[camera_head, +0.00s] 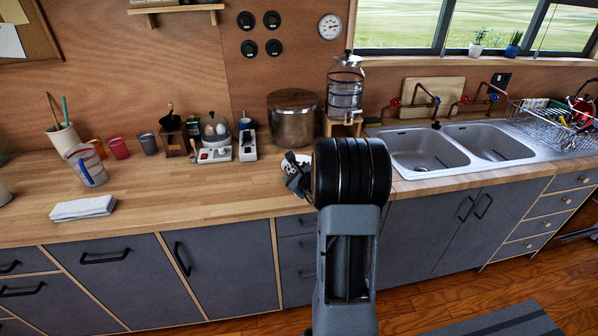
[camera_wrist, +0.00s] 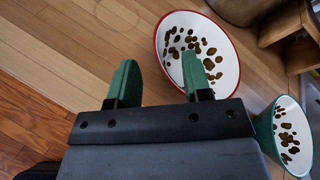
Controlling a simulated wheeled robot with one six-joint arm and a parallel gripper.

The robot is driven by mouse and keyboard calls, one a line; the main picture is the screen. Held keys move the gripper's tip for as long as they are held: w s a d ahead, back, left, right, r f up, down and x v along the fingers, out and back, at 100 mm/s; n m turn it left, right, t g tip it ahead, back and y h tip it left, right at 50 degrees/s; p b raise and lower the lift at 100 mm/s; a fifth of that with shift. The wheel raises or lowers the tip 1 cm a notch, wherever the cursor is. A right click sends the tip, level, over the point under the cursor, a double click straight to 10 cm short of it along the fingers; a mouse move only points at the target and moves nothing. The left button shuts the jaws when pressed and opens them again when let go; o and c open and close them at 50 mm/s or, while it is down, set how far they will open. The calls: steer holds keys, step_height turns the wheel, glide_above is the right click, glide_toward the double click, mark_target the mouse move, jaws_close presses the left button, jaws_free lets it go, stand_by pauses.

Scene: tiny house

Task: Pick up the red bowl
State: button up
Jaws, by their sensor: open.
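The red bowl (camera_wrist: 228,72) has a red rim and a white inside with brown spots. It stands on the wooden counter at the upper middle of the wrist view. My gripper (camera_wrist: 159,68) is open, with two green fingers. In the picture, the right finger overlaps the inside of the bowl and the left finger is outside it, with the near-left rim between them. I cannot tell how far above the rim the fingertips are. In the head view my gripper (camera_head: 296,178) is at the counter's front, and my arm hides most of the bowl area.
A second bowl with a green rim (camera_wrist: 293,138) stands close to the right of the red one. A metal pot (camera_head: 293,118) and a water dispenser on a wooden stand (camera_head: 344,128) are behind. A double sink (camera_head: 425,150) is to the right.

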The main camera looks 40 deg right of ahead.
steer(key=shift+p+x, duration=0.45)
steer(key=shift+x, duration=1.6)
steer(key=shift+c, duration=0.3)
steer(key=shift+s+f, duration=0.1)
jaws_close()
